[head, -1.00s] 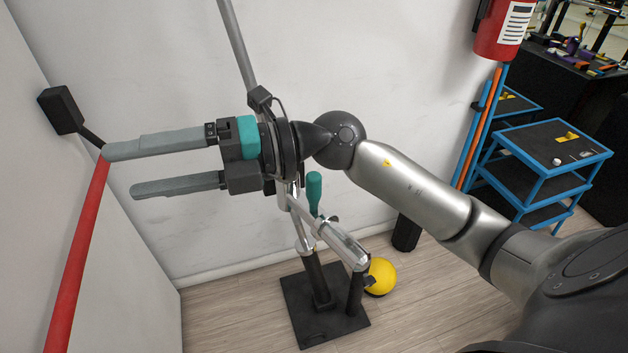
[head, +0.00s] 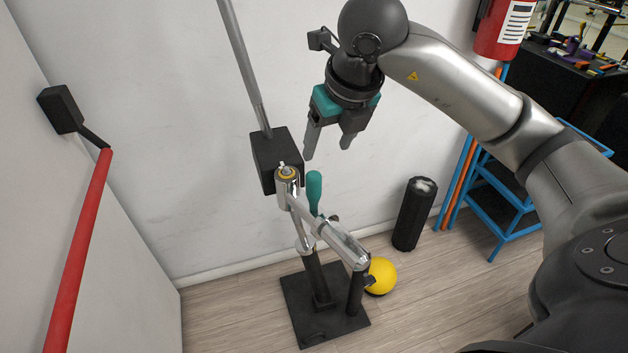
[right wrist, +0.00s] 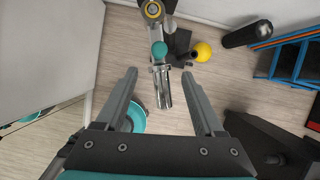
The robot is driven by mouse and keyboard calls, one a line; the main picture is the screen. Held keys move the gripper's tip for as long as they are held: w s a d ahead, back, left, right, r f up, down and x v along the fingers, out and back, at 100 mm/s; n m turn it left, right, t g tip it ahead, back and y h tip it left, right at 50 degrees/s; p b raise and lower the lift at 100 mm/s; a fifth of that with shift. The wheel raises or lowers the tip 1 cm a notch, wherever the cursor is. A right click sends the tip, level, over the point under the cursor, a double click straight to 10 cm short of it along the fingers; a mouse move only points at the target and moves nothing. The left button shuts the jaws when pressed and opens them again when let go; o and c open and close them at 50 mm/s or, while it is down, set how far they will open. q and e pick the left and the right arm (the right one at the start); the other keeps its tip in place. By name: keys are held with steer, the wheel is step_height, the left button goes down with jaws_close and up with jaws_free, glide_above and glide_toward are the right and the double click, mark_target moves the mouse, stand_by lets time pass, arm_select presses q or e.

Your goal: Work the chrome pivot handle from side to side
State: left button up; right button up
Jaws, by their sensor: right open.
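The chrome pivot handle (head: 340,242) is a shiny tube slanting down to the right from a pivot with a brass-coloured ring (head: 287,173). An upright teal grip (head: 314,188) stands beside it. My right gripper (head: 326,150) is open and empty, pointing down, above and slightly right of the teal grip. In the right wrist view, the chrome handle (right wrist: 162,90) appears between the open fingers (right wrist: 159,75) but farther below, with the teal grip's round top (right wrist: 159,48) just above it in the picture. I see no contact. My left gripper is out of view.
The handle's stand has a black base plate (head: 300,300) on the wood floor. A yellow ball (head: 381,276) and black cylinder (head: 413,214) stand to its right. A red bar (head: 78,250) runs along the left panel. A blue cart (head: 500,205) is at right.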

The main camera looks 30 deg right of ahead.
mark_target(315, 177)
steer(key=b+x, duration=0.1)
steer(key=x, duration=1.2)
steer(key=shift+a+f, duration=0.1)
steer(key=shift+f, duration=0.35)
jaws_close()
steer(key=shift+w+r, duration=0.1)
stand_by(0.5)
